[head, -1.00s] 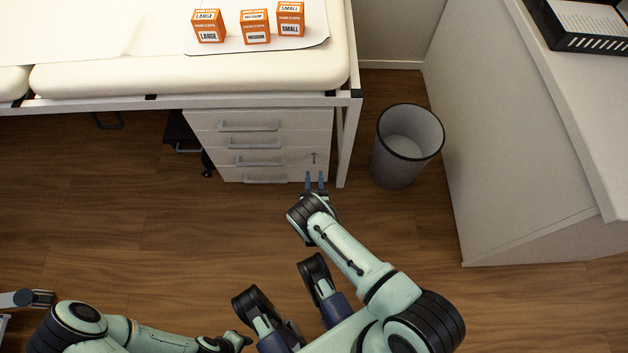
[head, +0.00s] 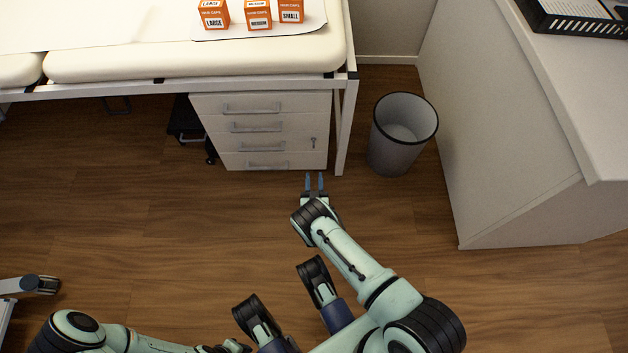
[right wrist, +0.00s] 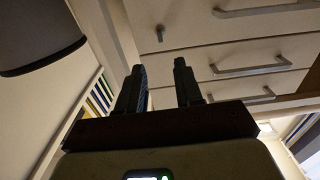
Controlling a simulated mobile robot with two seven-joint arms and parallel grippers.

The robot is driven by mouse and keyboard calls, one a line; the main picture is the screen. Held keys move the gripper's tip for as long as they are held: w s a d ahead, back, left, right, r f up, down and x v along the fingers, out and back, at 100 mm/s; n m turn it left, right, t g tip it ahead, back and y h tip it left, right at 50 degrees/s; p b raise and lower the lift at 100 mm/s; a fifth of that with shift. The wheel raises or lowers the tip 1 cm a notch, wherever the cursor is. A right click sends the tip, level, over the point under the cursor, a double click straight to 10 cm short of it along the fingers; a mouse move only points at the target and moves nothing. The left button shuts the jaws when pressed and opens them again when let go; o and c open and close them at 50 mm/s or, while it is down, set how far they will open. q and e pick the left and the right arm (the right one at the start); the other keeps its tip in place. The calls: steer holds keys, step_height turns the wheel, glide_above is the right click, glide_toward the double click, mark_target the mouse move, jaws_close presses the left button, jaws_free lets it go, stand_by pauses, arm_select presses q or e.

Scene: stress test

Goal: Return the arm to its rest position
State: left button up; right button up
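My right arm (head: 350,258) reaches forward from the lower right in the head view. My left arm (head: 75,335) lies along the bottom left of the head view. Its gripper end is near the bottom edge, and its fingers are too hidden to read.
A white drawer cabinet (head: 265,130) stands under a padded exam table (head: 190,60). Several orange boxes, one of them marked medium (head: 259,17), stand on top. A grey bin (head: 393,151) is right of the cabinet, beside a counter (head: 510,130). Open wooden floor (head: 170,230) lies at left.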

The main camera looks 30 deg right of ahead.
arm_select(q)
steer(key=shift+r, duration=0.1)
arm_select(e)
steer(key=shift+d, duration=0.1)
stand_by(0.3)
